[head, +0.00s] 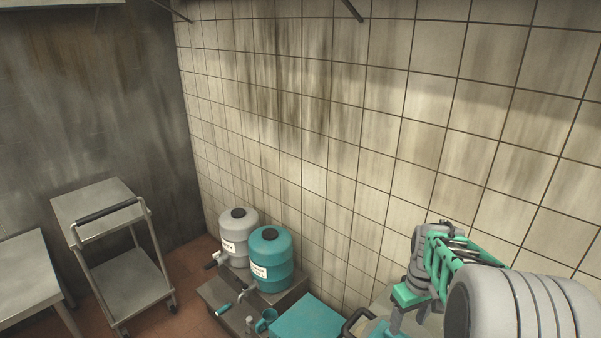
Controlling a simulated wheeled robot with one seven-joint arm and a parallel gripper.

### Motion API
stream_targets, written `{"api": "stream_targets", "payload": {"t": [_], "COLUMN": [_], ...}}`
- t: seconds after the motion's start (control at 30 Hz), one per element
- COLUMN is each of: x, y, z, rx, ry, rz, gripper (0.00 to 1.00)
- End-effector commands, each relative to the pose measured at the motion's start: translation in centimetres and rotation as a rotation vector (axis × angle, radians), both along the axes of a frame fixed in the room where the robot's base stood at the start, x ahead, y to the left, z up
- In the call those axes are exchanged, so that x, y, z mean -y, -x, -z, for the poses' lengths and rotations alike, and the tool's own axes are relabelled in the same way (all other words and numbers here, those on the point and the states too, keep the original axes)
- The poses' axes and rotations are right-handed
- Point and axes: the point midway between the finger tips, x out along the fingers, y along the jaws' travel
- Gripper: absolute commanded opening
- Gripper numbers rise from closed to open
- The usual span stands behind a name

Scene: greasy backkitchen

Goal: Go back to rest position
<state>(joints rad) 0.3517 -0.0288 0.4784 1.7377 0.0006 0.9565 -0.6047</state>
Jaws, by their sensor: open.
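My gripper (418,268), grey and green, is at the lower right with my grey arm behind it. It is open, and I see nothing held in it. It is in front of the tiled wall (330,150), to the right of the teal keg (270,258). The gap between its fingers is partly hidden by its own parts.
A grey keg (238,232) with a label stands beside the teal keg on a low stand (213,291).

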Motion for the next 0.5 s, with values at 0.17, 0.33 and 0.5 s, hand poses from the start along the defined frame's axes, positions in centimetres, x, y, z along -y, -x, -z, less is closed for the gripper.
{"api": "stream_targets", "payload": {"t": [0.17, 0.33, 0.5], "x": [-2.3, -5.9, -10.2], "y": [6.1, 9.8, 11.1], "z": [2.3, -1.2, -6.6], "rx": [-0.085, 0.005, 0.202], "ry": [-0.011, 0.002, -0.01], "rz": [0.402, 0.543, 0.409], "gripper": [0.61, 0.61, 0.61]}}
